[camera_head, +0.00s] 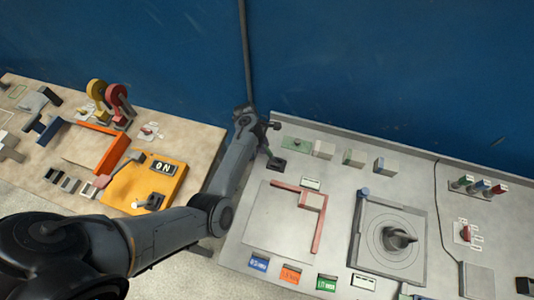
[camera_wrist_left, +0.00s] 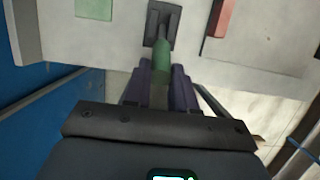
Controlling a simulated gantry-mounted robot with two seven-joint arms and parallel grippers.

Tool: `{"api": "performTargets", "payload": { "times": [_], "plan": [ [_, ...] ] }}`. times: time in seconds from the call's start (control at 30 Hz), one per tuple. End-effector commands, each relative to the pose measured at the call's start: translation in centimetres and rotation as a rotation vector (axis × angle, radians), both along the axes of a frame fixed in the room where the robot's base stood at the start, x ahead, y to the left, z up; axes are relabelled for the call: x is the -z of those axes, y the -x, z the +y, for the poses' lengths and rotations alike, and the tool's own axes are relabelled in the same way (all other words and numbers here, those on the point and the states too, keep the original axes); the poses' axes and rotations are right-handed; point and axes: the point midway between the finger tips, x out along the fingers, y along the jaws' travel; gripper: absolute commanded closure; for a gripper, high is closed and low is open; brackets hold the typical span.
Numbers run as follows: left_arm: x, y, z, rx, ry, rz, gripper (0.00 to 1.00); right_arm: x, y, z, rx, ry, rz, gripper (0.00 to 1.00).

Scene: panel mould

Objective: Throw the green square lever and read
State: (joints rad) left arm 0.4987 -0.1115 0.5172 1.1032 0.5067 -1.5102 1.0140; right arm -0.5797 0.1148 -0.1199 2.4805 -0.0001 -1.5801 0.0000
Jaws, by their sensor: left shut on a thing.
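The green lever (camera_head: 268,153) rises from a dark square base (camera_head: 276,164) at the left back of the grey panel. In the left wrist view the green handle (camera_wrist_left: 162,62) points toward my gripper from its slotted dark base (camera_wrist_left: 162,25). My left gripper (camera_wrist_left: 161,74) is shut on the handle, one dark finger on each side. In the head view my left gripper (camera_head: 269,140) is small and partly hidden by its own arm. A small white display (camera_head: 311,183) sits in front of the lever; its text is too small to read. My right gripper is out of view.
A flat green plate (camera_head: 297,145) and several blocks line the panel's back edge. A red L-shaped bar (camera_head: 318,222) lies in front. A round dial (camera_head: 398,240) is at right. Blue, orange and green labels (camera_head: 290,275) line the front.

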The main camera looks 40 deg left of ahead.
Motion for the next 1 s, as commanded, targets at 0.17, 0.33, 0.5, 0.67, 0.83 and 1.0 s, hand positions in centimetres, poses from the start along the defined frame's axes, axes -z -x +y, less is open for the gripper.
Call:
{"api": "performTargets", "payload": {
  "times": [0.17, 0.33, 0.5, 0.67, 0.83, 1.0],
  "plan": [
    [-0.5, -0.3, -0.6, 0.003, 0.005, -0.002, 1.00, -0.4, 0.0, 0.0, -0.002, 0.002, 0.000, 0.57],
    [-0.5, -0.3, -0.6, 0.003, 0.004, -0.003, 1.00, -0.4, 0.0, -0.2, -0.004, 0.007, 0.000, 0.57],
    [-0.5, -0.3, -0.7, 0.004, 0.005, -0.002, 1.00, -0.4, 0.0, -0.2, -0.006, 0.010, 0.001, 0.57],
    [-0.8, -0.4, -1.0, 0.004, 0.004, -0.003, 1.00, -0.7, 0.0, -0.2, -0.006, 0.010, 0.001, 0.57],
    [-1.1, -0.7, -1.6, 0.004, 0.006, -0.002, 1.00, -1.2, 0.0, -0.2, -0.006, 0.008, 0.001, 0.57],
    [-1.2, -0.8, -2.0, 0.004, 0.006, -0.001, 1.00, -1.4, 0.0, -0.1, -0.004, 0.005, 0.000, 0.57]
  ]
}}
